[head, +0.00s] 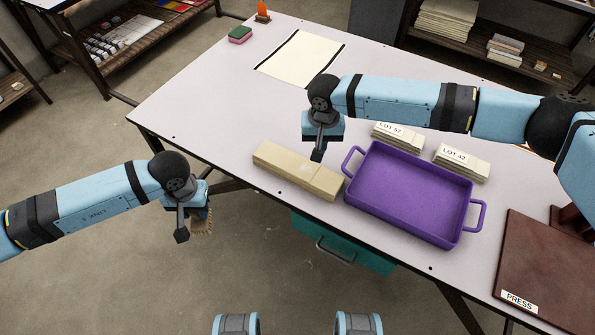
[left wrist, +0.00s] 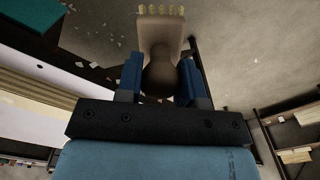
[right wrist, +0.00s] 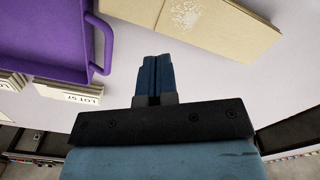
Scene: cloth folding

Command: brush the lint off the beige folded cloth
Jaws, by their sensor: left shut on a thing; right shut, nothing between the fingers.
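The beige folded cloth (head: 297,171) lies flat as a long strip on the white table, left of the purple tray. In the right wrist view the cloth (right wrist: 225,30) shows a patch of white lint (right wrist: 186,14) on its top. My left gripper (left wrist: 160,82) is shut on the handle of a brush (left wrist: 161,32) with pale bristles. The brush (head: 203,222) hangs bristles down, off the table's front edge and left of the cloth. My right gripper (head: 317,156) is shut and empty, above the table just behind the cloth; its fingers also show in the right wrist view (right wrist: 157,72).
A purple tray (head: 378,158) stands close to the cloth's right end. Behind it are stacks labelled LOT 57 (head: 398,138) and LOT 42 (head: 462,162). A press (head: 548,262) stands at right. A pale sheet (head: 300,58) and a sponge (head: 240,34) lie further back. The table's left part is clear.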

